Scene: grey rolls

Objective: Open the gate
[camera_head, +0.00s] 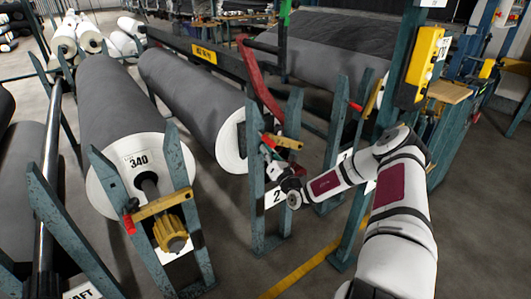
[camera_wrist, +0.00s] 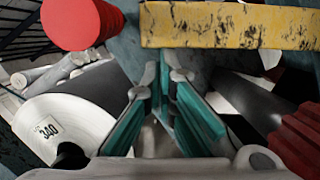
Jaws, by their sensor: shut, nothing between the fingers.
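A yellow gate bar (camera_head: 284,141) with a red knob (camera_head: 266,139) crosses the teal stand (camera_head: 257,200) marked 2. In the wrist view the yellow bar (camera_wrist: 235,25) spans the top right and the red knob (camera_wrist: 82,22) is at the top left. My gripper (camera_head: 268,151) is at this stand, just below the bar and knob. In the wrist view my gripper (camera_wrist: 165,75) has its teal-padded fingers drawn together, with nothing between them. The tips appear just under the bar's left end; I cannot tell whether they touch it.
A grey roll (camera_head: 195,95) lies behind the stand. The roll (camera_head: 110,120) labelled 340 is to the left, its stand closed by another yellow bar (camera_head: 160,207). A red angled beam (camera_head: 259,80) rises behind my gripper. A yellow box (camera_head: 424,66) hangs on a post at right.

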